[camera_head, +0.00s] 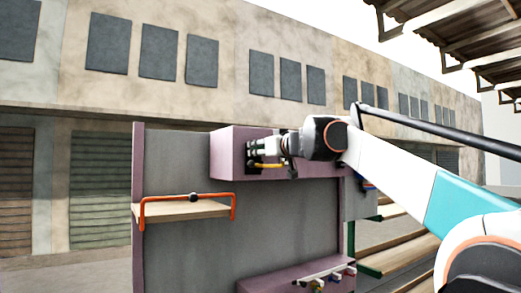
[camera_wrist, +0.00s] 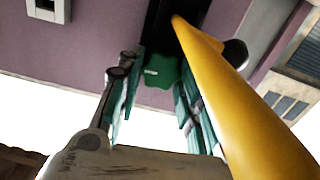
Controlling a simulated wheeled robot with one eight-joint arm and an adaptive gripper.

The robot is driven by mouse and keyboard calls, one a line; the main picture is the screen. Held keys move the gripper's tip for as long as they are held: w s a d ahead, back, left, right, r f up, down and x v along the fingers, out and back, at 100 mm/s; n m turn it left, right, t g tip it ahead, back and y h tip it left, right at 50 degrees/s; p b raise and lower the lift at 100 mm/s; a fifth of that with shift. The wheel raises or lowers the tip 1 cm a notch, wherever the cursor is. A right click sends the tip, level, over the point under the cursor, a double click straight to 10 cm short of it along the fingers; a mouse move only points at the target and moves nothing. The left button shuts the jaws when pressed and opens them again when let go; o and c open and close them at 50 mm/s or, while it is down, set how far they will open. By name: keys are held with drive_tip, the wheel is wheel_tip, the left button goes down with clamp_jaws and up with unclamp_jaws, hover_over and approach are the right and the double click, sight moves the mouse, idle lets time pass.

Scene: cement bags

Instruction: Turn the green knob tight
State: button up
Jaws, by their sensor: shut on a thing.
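The green knob (camera_wrist: 162,70) shows in the wrist view between the teal-padded fingers of my gripper (camera_wrist: 156,82), in front of a dark part on the mauve panel. My gripper is shut on the knob; the exact contact is partly hidden. In the head view my gripper (camera_head: 253,150) reaches the front of the mauve box (camera_head: 226,155) at the top of the stand, and the knob is hidden there. A thick yellow bar (camera_wrist: 235,105) runs close beside the gripper in the wrist view; yellow also shows just under it in the head view (camera_head: 266,166).
An orange rail (camera_head: 190,196) stands around a wooden shelf (camera_head: 185,211) at left of the stand. A lower mauve ledge (camera_head: 275,281) carries small coloured parts. Wooden boards on a green rack (camera_head: 375,262) lie at right. The grey panel's front is clear.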

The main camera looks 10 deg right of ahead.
drive_tip(key=shift+m, duration=0.3)
drive_tip(key=shift+m+p, duration=0.65)
drive_tip(key=shift+m, duration=0.55)
drive_tip(key=shift+d+m+p, duration=0.1)
drive_tip(key=shift+m+p, duration=0.25)
drive_tip(key=shift+m, duration=1.15)
drive_tip(key=o, duration=1.1)
drive_tip(key=shift+w, duration=0.1)
drive_tip(key=shift+c, duration=0.2)
